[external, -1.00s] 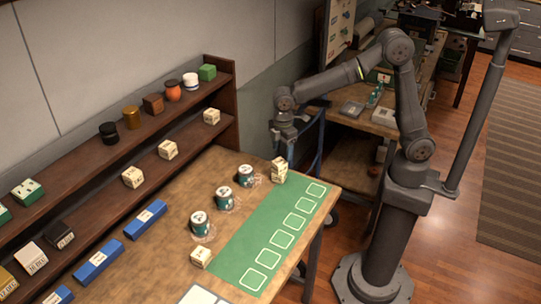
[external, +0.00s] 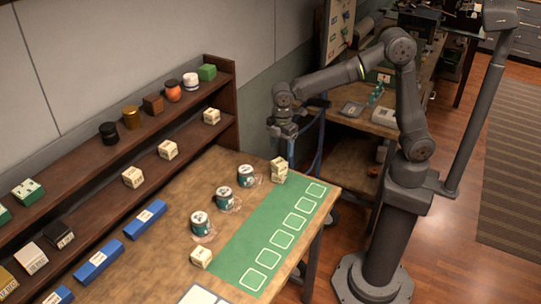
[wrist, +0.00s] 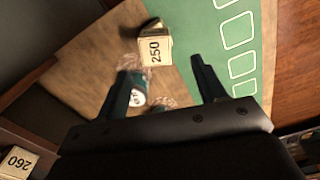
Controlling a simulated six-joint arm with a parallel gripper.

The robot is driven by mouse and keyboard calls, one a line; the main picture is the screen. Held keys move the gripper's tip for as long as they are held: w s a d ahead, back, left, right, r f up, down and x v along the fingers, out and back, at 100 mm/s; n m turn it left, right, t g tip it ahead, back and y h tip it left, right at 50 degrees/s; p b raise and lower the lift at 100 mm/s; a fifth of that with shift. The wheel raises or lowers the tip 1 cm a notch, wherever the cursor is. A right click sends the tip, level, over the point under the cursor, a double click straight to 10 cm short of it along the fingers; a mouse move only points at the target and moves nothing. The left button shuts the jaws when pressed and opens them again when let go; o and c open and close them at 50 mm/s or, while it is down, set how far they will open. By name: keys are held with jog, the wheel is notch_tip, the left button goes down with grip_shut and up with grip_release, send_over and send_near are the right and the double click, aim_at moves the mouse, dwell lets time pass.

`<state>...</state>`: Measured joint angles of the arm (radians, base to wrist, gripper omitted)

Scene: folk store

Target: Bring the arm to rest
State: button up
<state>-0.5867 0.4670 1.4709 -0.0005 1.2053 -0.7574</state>
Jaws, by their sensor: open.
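My gripper (external: 285,134) hangs in the air at the far end of the wooden table, with the arm bent over from its column at the right. In the wrist view my gripper (wrist: 160,82) is open, with its two dark fingers apart and nothing between them touching. Below it, a cream block marked 250 (wrist: 155,52) stands on the table; it also shows in the external view (external: 279,164) at the far corner of the green mat (external: 250,235). A green-and-white can (wrist: 138,97) shows partly behind the left finger.
Several green-and-white cans (external: 246,175) stand in a row on the table. A dark two-tier shelf (external: 222,128) with jars and blocks runs along the wall. Blue bars (external: 145,220) lie in front of it. The green mat's outlined squares are empty.

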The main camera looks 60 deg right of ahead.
aim_at(280, 166)
jog(key=a+f+n, duration=0.2)
jog(key=shift+s+a+f, duration=0.1)
jog(key=shift+s+f, duration=0.3)
jog(key=shift+n, duration=0.3)
jog(key=a+f, duration=0.2)
jog(key=a, duration=0.1)
jog(key=s+a+f, duration=0.1)
jog(key=a+f, duration=0.1)
jog(key=a, duration=0.1)
jog(key=s+a+f, duration=0.1)
jog(key=a+f, duration=0.1)
jog(key=a, duration=0.1)
jog(key=shift+s+a, duration=0.15)
jog(key=shift+a, duration=0.2)
jog(key=f, duration=0.4)
jog(key=shift+s+a+f, duration=0.1)
jog(key=shift+a+f, duration=0.1)
jog(key=shift+a, duration=0.2)
notch_tip(280, 166, up, 2)
jog(key=shift+r, duration=0.2)
jog(key=shift+a+r, duration=0.15)
jog(key=shift+r, duration=0.45)
